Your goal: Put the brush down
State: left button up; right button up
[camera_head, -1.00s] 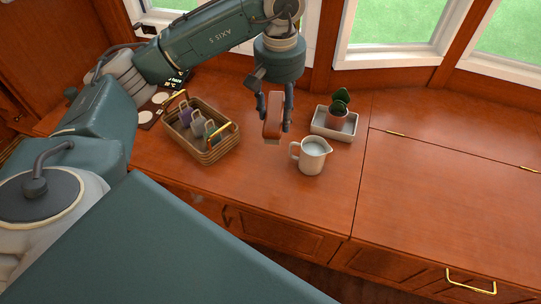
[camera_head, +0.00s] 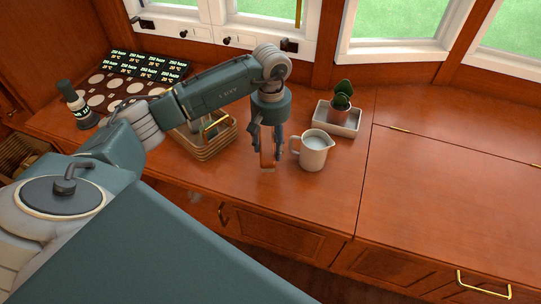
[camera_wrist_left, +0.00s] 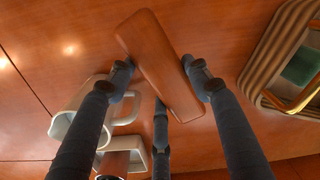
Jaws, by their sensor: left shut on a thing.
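The brush (camera_head: 267,152) has a reddish-brown wooden back. My right gripper is not in view.
The white pitcher (camera_head: 314,152) stands close to the right of the brush. A potted cactus (camera_head: 341,98) sits in a white tray (camera_head: 350,128) behind it. A wicker basket (camera_head: 213,150) is to the left. The counter (camera_head: 450,160) at right is clear.

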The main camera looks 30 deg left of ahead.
pick_arm(q)
notch_tip(320, 180, down, 5)
jog(key=shift+r+b, duration=0.2)
jog(key=shift+b, duration=0.1)
jog(key=shift+f, duration=0.2)
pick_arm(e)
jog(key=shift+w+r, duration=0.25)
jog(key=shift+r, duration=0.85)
pick_arm(q)
jog(key=o, duration=1.3)
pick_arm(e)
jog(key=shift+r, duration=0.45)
